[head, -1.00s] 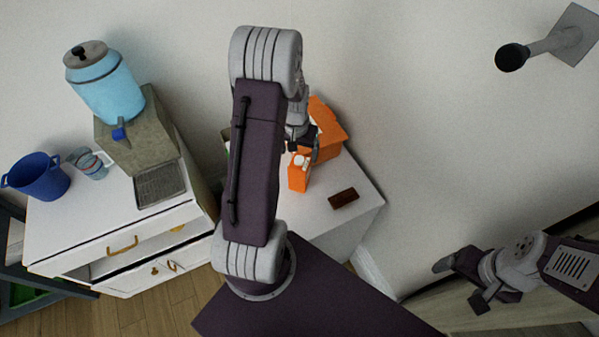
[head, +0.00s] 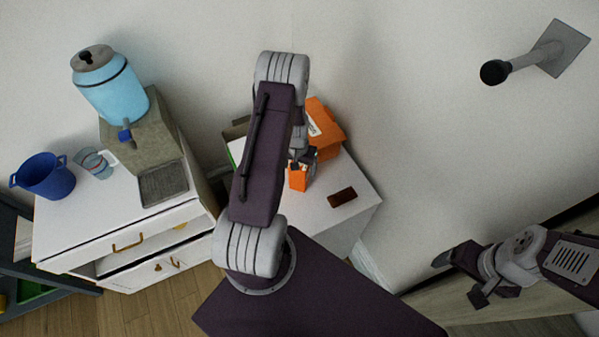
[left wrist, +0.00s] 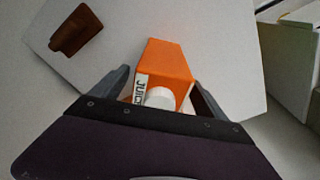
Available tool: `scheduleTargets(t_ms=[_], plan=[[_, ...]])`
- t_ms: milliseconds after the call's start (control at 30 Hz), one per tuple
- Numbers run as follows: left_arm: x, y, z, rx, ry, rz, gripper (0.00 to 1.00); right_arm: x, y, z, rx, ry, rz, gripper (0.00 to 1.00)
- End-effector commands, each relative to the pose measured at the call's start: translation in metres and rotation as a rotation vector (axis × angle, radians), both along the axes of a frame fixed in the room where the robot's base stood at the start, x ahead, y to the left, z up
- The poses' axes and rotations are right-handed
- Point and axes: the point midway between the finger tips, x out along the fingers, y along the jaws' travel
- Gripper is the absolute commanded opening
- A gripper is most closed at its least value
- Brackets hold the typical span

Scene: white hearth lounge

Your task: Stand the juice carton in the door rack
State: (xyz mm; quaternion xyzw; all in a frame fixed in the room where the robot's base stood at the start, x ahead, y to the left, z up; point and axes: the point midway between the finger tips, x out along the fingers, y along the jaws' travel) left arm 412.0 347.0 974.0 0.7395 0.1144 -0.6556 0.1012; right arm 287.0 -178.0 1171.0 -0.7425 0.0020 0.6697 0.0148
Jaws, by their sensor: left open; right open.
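The orange juice carton (head: 298,178) stands on the white surface behind my left arm. My left gripper (head: 303,156) is at the carton's top, partly hidden by my arm. In the left wrist view the carton (left wrist: 166,66) with its white cap and "JUICE" label lies between the two open fingers (left wrist: 160,92), one on each side. I cannot tell whether they touch it. My right gripper (head: 462,276) is open and empty at the lower right, away from the surface. I cannot make out a door rack.
A dark red-brown block (head: 342,197) lies right of the carton, and an orange box (head: 326,122) stands behind it. A white cabinet (head: 75,236) at the left bears a blue dispenser (head: 118,95), a blue pot (head: 45,178) and a glass (head: 93,163).

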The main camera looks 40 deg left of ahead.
Motion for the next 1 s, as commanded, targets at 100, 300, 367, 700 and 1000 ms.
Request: scheduleTargets(t_ms=[100, 300, 367, 700, 1000], plan=[[0.000, 0.000, 0.000, 0.000, -0.001, 0.000, 0.85, 0.000, 0.000, -0.001, 0.000, 0.000, 0.000, 0.80], [0.000, 0.000, 0.000, 0.000, 0.000, 0.000, 0.37, 0.000, 0.000, -0.001, 0.000, 0.000, 0.000, 0.80], [0.000, 0.000, 0.000, 0.000, 0.000, 0.000, 0.21, 0.000, 0.000, -0.001, 0.000, 0.000, 0.000, 0.80], [0.001, 0.000, 0.002, 0.001, -0.002, 0.000, 0.00, 0.000, 0.000, -0.001, 0.000, 0.000, 0.000, 0.80], [0.002, 0.001, 0.032, 0.003, -0.006, 0.000, 0.00, 0.000, 0.000, -0.015, 0.000, 0.000, 0.000, 0.80]])
